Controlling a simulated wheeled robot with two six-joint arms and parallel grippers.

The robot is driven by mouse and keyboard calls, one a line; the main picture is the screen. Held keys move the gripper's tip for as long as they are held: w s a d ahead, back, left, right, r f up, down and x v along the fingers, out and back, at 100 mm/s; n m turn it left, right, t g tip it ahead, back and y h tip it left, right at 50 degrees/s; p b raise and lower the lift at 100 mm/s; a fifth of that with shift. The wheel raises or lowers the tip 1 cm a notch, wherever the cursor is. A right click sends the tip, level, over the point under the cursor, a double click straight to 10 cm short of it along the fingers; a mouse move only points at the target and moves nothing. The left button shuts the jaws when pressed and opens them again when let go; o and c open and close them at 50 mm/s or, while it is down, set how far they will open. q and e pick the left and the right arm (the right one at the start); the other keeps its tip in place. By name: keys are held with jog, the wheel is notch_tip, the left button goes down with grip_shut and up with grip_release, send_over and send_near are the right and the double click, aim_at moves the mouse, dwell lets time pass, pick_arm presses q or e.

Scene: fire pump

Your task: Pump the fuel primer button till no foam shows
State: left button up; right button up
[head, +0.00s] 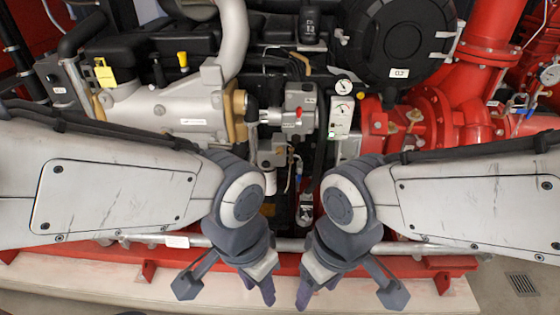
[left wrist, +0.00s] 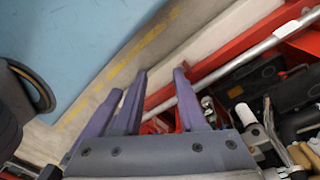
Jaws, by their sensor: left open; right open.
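I cannot pick out the fuel primer button or any foam for certain. A grey block with a red knob (head: 299,112) sits mid-engine, and a small grey housing (head: 268,156) with a white cylinder (head: 270,184) lies below it. My left gripper (head: 228,288) is open and empty, low in front of the engine's red base rail. Its spread fingers (left wrist: 158,80) show in the left wrist view, with nothing between them. My right gripper (head: 348,291) is open and empty beside it, also pointing down. The forearms hide part of the engine's lower front.
A gauge panel (head: 341,115) with a green light stands right of the grey block. Red pump casing (head: 435,110) fills the right. A grey pipe (head: 200,241) runs along the red base rail (head: 90,263). Blue floor (left wrist: 70,40) shows clear in the left wrist view.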

pick_arm(q)
grip_shut()
dwell(1.4)
